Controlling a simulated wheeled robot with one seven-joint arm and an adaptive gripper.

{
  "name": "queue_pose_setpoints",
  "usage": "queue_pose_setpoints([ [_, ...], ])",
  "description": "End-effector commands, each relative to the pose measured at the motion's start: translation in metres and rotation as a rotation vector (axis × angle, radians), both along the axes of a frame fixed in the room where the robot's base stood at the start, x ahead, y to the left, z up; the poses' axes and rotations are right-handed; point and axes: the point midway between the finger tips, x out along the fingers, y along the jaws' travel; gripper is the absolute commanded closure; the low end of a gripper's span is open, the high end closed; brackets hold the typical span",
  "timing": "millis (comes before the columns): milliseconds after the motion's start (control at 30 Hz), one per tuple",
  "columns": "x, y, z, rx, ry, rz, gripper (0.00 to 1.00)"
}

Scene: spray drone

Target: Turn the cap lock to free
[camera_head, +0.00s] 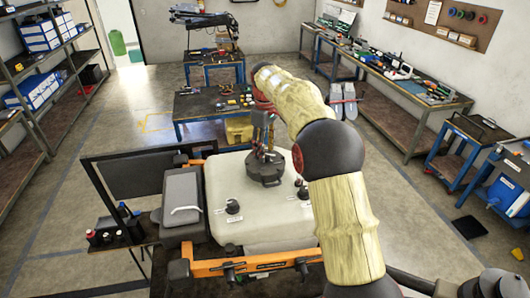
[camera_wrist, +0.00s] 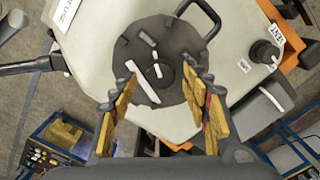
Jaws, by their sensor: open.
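The spray drone's pale tank (camera_head: 245,203) stands on a bench in front of me. Its round dark cap (camera_head: 264,172) is on top, and it also shows in the wrist view (camera_wrist: 140,55). On the cap are a long white bar, a smaller white mark and a small round dark part, which looks like the lock (camera_wrist: 163,74). My gripper (camera_head: 265,150) is above the cap. In the wrist view my gripper (camera_wrist: 165,92) is open, its two yellow-padded fingers apart on either side of the cap's near part. I cannot tell whether the fingertips touch the cap.
A knob labelled VENT (camera_wrist: 264,52) is right of the cap in the wrist view. A black handle loop (camera_wrist: 205,18) stands by the cap's far edge. An orange frame (camera_head: 245,268) runs along the tank's near side. Blue workbenches (camera_head: 208,103) and shelves stand farther back.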

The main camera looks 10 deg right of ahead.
Motion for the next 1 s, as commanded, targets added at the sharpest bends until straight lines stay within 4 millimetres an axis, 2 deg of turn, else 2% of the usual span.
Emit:
queue_pose_setpoints([
  [300,0.002,0.000,0.064,0.000,-0.004,0.000,0.53],
  [500,0.001,0.000,0.093,0.001,-0.002,0.000,0.53],
  [700,0.001,0.000,0.104,-0.001,-0.001,0.000,0.53],
  [1000,0.001,0.000,0.105,0.000,0.000,-0.002,0.53],
])
